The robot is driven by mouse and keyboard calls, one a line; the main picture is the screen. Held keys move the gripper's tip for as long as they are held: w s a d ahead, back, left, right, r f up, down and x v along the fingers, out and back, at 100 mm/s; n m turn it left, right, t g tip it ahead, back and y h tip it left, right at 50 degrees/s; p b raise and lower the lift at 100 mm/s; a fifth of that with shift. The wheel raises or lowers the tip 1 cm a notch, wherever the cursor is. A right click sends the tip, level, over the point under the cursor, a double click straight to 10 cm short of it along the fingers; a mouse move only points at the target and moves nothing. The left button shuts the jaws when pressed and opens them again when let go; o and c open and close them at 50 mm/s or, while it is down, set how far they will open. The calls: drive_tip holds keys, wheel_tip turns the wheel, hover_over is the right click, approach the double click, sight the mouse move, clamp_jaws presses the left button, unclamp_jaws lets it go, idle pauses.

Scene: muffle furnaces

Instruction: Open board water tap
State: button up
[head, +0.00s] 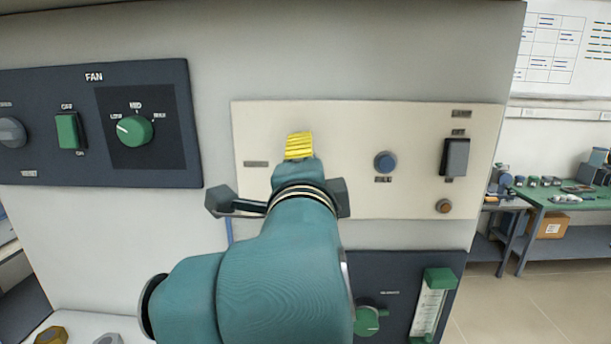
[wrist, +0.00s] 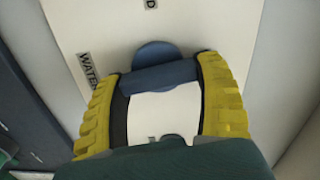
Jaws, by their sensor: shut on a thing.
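The blue water tap (wrist: 158,76) is on the cream board in the wrist view, beside a label reading "WATER". Its bar-shaped handle spans the space between the two yellow fingers. My gripper (wrist: 162,82) is shut on this handle, one finger at each end. In the head view my gripper (head: 299,146) is against the left half of the cream board (head: 340,117), and the tap is hidden behind it. How far the tap is turned is hard to tell.
The board also carries a round blue knob (head: 385,162), a dark rocker switch (head: 455,158) and a small orange-brown button (head: 444,206). A dark FAN panel (head: 94,125) is at left. A flowmeter (head: 430,305) and green knob (head: 368,321) are below. Green-topped benches (head: 575,200) stand at far right.

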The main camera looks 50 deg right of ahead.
drive_tip(key=shift+s+m, duration=0.1)
drive_tip(key=shift+m, duration=0.8)
drive_tip(key=shift+b, duration=0.3)
drive_tip(key=o, duration=1.2)
drive_tip(key=v, duration=1.2)
